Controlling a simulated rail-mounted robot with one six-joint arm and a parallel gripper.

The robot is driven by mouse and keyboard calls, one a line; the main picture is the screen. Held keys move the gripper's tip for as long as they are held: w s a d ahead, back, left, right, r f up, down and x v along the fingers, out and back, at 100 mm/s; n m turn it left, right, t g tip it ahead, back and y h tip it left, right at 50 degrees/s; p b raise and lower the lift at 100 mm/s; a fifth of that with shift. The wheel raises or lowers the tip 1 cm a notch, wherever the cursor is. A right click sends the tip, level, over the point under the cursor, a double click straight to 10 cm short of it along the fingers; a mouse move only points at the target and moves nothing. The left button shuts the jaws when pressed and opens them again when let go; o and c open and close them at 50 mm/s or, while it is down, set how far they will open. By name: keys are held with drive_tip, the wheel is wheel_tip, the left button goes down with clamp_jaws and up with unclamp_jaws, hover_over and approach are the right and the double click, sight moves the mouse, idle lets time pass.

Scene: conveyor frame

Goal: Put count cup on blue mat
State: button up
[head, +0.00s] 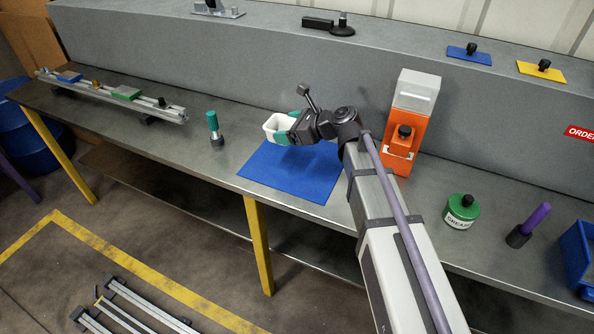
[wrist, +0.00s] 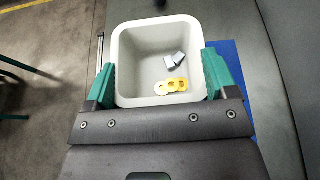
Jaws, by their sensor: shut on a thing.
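The count cup (head: 276,127) is a white, square, open-topped cup. My gripper (head: 290,127) is shut on it, one green finger on each side, and holds it upright over the far left part of the blue mat (head: 283,181). In the wrist view the cup (wrist: 128,60) sits between the green fingers (wrist: 160,80). The blue mat also shows at the right of the wrist view (wrist: 234,75). The gap between cup and mat is hard to judge.
A green-topped torch-like tool (head: 213,128) stands left of the mat. An orange dispenser (head: 401,130) stands at its right. A green grease tin (head: 462,210), a purple-handled tool (head: 530,224) and a blue bin (head: 577,255) are farther right. A rail with blocks (head: 110,95) lies at the left.

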sight(290, 166)
wheel_tip(290, 166, down, 10)
drive_tip(key=b, duration=1)
drive_tip(key=shift+d+f+b, duration=0.1)
drive_tip(key=shift+f+b, duration=0.05)
drive_tip(key=shift+b, duration=0.15)
drive_tip(key=shift+r+p, duration=0.25)
drive_tip(key=shift+p, duration=0.05)
drive_tip(key=shift+f, duration=0.15)
drive_tip(key=o, duration=0.9)
